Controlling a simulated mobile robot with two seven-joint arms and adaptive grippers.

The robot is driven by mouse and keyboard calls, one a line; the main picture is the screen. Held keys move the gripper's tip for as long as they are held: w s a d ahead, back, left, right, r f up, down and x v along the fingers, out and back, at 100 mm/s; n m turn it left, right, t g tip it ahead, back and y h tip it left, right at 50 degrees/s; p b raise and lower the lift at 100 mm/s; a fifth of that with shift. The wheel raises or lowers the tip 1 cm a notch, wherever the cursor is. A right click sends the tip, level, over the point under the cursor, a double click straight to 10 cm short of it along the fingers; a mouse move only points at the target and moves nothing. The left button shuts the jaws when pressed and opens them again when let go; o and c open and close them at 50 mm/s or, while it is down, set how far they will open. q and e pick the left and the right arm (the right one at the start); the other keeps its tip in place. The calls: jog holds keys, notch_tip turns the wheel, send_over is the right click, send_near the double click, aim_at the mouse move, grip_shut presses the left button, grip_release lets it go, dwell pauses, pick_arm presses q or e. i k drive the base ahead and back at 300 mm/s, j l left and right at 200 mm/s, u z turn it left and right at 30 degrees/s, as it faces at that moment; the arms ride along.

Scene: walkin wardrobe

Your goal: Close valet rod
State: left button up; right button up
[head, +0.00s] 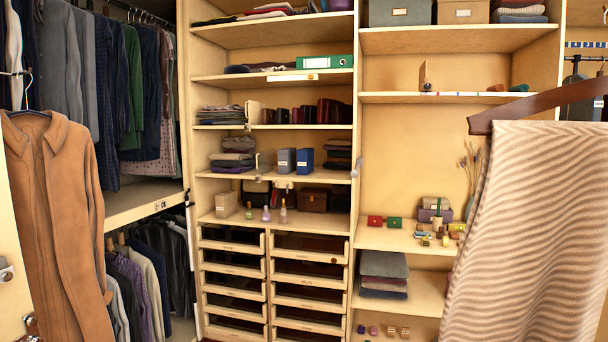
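A thin dark metal rod (12,73) shows at the far left edge in the head view, and it may be the valet rod. The hook of a hanger (27,92) is at its right end, and a tan coat (52,190) hangs below, in front of the left-hand clothes. Where the rod is mounted is cut off by the picture edge. Neither my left gripper nor my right gripper shows in the head view.
A brown wooden hanger (530,104) with a wavy-striped beige cloth (525,240) fills the right foreground. Behind stand shelves with folded clothes, boxes and small items, above drawers (232,264). A pale panel with metal fittings (15,240) is at the left edge.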

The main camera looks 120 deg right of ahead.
aim_at(355, 174)
jog(key=l+z, duration=0.1)
jog(key=z, duration=1)
jog(key=i+l+z, duration=0.1)
jog(key=z, duration=1.05)
jog(key=i+z, duration=0.1)
jog(key=z, duration=0.45)
jog(key=i+z, duration=0.1)
jog(key=z, duration=1)
jog(key=i+j+z, duration=0.1)
jog(key=z, duration=0.45)
jog(key=i+j, duration=0.95)
jog(key=i, duration=0.25)
jog(key=i+l, duration=0.15)
jog(key=i, duration=0.4)
jog(key=i+l, duration=0.2)
jog(key=i, duration=0.4)
